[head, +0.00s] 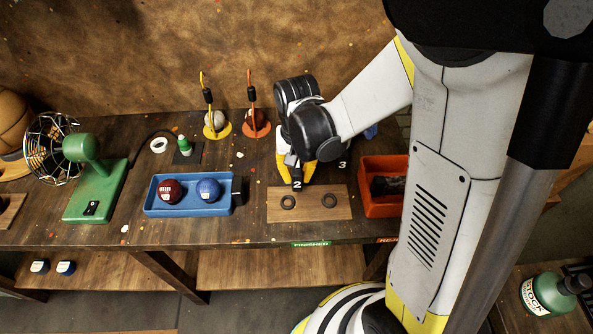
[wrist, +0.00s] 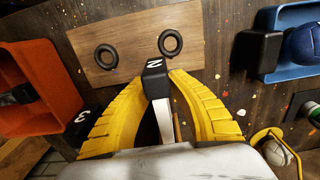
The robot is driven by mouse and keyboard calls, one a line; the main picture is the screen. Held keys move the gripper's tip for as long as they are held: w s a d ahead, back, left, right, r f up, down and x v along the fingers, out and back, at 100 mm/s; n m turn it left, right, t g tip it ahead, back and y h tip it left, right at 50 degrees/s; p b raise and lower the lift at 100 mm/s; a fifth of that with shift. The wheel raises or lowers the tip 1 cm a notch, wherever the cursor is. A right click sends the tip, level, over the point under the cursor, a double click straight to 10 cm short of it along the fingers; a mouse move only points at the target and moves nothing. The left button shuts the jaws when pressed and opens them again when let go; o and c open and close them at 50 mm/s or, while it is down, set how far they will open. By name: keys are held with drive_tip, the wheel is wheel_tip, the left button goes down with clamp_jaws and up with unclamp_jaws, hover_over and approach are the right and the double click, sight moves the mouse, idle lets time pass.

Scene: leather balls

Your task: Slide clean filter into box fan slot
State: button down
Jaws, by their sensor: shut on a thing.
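My gripper (head: 296,172) has yellow fingers and is over the workbench, just behind a wooden board. In the wrist view my gripper (wrist: 158,82) is shut on a black-headed tool marked 2 (wrist: 154,68), with a pale metal shank between the fingers. The tool's black head also shows in the head view (head: 297,184), by the board's back edge; whether it touches the board I cannot tell. A green desk fan (head: 92,180) with a round wire cage stands at the left. No filter and no box fan show in either view.
The wooden board (head: 325,212) bears two black rings. A blue tray (head: 190,209) holds a red ball and a blue ball. An orange bin (head: 381,208) lies right of the board. A black-headed piece marked 3 (wrist: 82,117) is near my gripper. Yellow and orange stands (head: 216,130) are behind.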

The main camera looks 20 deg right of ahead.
drive_tip(key=shift+s+a, duration=0.2)
drive_tip(key=shift+s, duration=0.35)
drive_tip(key=shift+s+a, duration=0.15)
drive_tip(key=shift+s, duration=0.35)
